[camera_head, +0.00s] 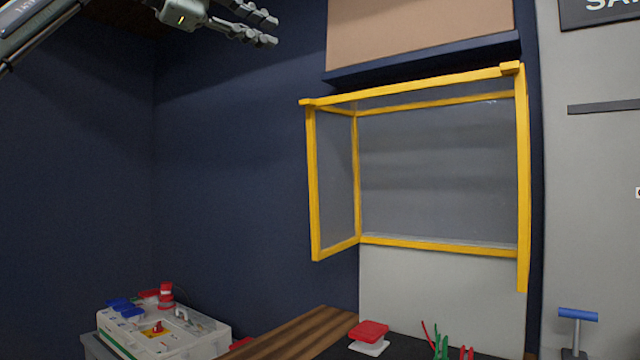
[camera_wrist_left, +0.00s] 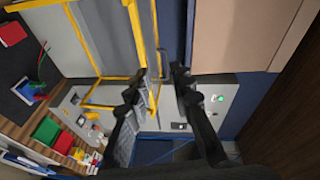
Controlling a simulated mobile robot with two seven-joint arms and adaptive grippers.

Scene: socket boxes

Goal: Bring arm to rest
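My left arm comes in from the top left in the head view. Its gripper (camera_head: 271,29) is raised high near the top edge, in front of the dark blue wall and left of the yellow-framed case. In the left wrist view, the two dark fingers of the left gripper (camera_wrist_left: 157,78) stand apart with nothing between them. My right arm and gripper are not in view.
A yellow-framed clear case (camera_head: 522,180) juts from the grey wall panel. Below are a white box with coloured parts (camera_head: 180,343), a wooden surface (camera_head: 290,335), a red-and-white block (camera_head: 369,331) and a blue-topped handle (camera_head: 578,314). Space around the raised gripper looks clear.

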